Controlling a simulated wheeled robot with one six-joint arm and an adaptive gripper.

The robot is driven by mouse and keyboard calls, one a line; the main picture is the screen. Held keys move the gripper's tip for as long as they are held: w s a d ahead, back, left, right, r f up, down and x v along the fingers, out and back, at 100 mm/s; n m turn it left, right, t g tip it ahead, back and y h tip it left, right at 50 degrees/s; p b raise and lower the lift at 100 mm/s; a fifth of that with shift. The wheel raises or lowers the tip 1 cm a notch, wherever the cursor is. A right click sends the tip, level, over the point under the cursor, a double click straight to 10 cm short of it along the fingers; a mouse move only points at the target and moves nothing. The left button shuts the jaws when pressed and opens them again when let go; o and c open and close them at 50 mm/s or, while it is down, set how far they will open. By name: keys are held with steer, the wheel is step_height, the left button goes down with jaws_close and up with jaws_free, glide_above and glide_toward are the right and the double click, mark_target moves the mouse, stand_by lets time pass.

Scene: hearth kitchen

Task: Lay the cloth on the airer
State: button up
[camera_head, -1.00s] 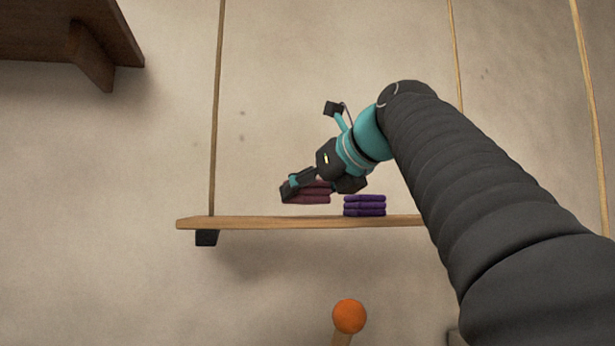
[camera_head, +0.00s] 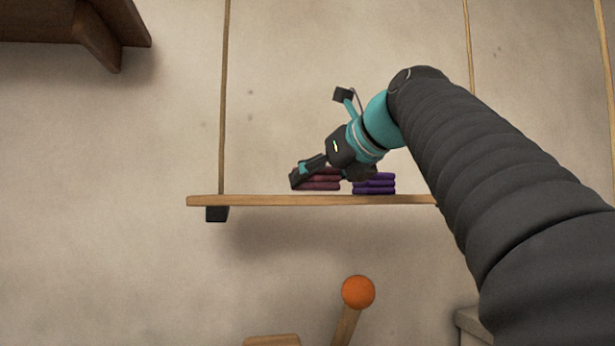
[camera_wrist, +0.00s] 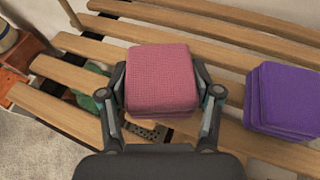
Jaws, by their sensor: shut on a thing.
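A folded pink-maroon cloth (camera_wrist: 161,77) is between the two fingers of my gripper (camera_wrist: 160,100) in the wrist view; the fingers press on its left and right sides. In the head view, the same maroon cloth (camera_head: 322,180) hangs in my gripper (camera_head: 325,176) low over the airer (camera_head: 270,200), left of centre. A thin gap seems to separate the cloth from the slats; contact cannot be told for sure. The airer is a hanging rack of wooden slats, also in the wrist view (camera_wrist: 65,110).
A folded purple cloth (camera_head: 374,184) lies on the airer just right of the held cloth; it also shows in the wrist view (camera_wrist: 285,100). Airer slats left of my gripper are bare. An orange ball-topped post (camera_head: 358,292) stands below. A dark wooden shelf (camera_head: 75,22) is upper left.

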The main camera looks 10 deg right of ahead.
steer(key=shift+f, duration=0.35)
steer(key=o, duration=1.4)
steer(key=shift+c, duration=0.2)
